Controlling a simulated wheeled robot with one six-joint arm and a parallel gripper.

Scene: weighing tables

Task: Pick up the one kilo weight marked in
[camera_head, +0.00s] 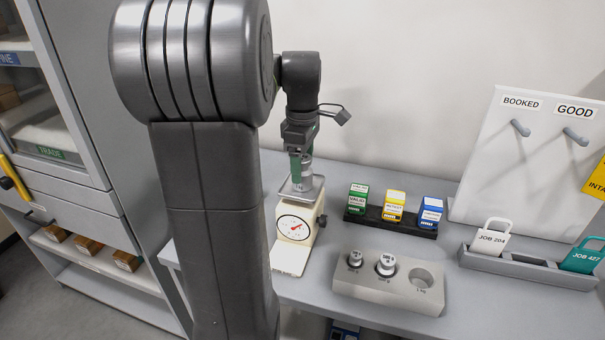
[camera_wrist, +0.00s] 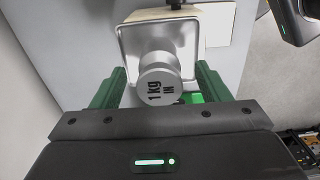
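The one kilo weight (camera_wrist: 156,88), a silver cylinder with a knob top reading "1 kg IN", stands on the square metal pan (camera_wrist: 128,42) of the dial scale. In the head view the weight (camera_head: 306,184) is partly hidden by my green fingers. My gripper (camera_head: 301,157) is over the pan, pointing down. In the wrist view my gripper (camera_wrist: 160,78) is open, with one green finger on each side of the weight's knob. Gaps show between the fingers and the knob. The cream scale (camera_head: 296,226) has a round dial with a red needle.
A grey weight block (camera_head: 388,293) holds two smaller weights and has an empty "1 kg" socket (camera_head: 421,277). Behind it, a dark rack (camera_head: 388,222) holds green, yellow and blue boxes. A grey tray (camera_head: 522,265) with job tags and a white board (camera_head: 520,160) stand at right.

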